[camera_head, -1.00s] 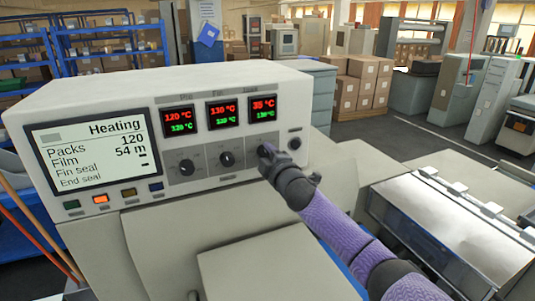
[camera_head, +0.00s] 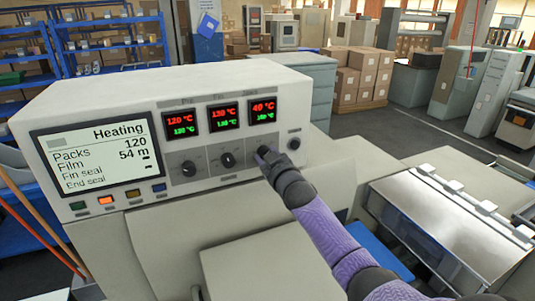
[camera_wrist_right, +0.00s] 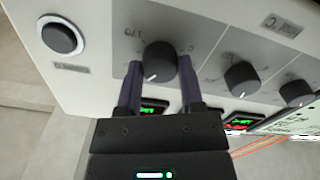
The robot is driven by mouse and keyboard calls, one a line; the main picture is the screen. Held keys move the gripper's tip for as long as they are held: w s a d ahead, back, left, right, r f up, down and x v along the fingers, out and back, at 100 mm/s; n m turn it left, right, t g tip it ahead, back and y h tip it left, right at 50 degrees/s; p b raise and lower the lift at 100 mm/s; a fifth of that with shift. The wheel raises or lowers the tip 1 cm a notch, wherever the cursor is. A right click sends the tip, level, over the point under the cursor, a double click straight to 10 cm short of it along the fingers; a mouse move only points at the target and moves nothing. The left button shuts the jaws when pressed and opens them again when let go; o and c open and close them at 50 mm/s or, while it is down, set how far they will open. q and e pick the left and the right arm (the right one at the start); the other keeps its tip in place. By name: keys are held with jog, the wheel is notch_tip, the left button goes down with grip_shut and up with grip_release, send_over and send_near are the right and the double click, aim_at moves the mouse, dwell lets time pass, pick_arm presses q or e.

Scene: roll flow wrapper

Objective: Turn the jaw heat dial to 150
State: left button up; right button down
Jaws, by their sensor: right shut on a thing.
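The jaw heat dial (camera_head: 263,150) is the rightmost of three black knobs on the sloped panel, mostly hidden by my right gripper (camera_head: 268,155) in the head view. In the right wrist view the dial (camera_wrist_right: 158,62) sits between the two fingers of my right gripper (camera_wrist_right: 160,70), which are closed on its sides; its white pointer line shows. The display above it (camera_head: 264,111) reads 40 °C in red, with a smaller green value that looks like 140 °C. My left gripper is not in view.
Two other dials, the middle one (camera_head: 227,160) and the left one (camera_head: 188,168), sit beside it under their own displays. A status screen (camera_head: 98,150) reads Heating. A round button (camera_head: 294,143) is right of the jaw dial. A clear-topped cover (camera_head: 445,225) stands at right.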

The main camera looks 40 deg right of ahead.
jog(key=shift+m+p, duration=0.35)
jog(key=shift+m, duration=1.25)
jog(key=shift+c, duration=1.2)
grip_release()
jog(key=v, duration=1)
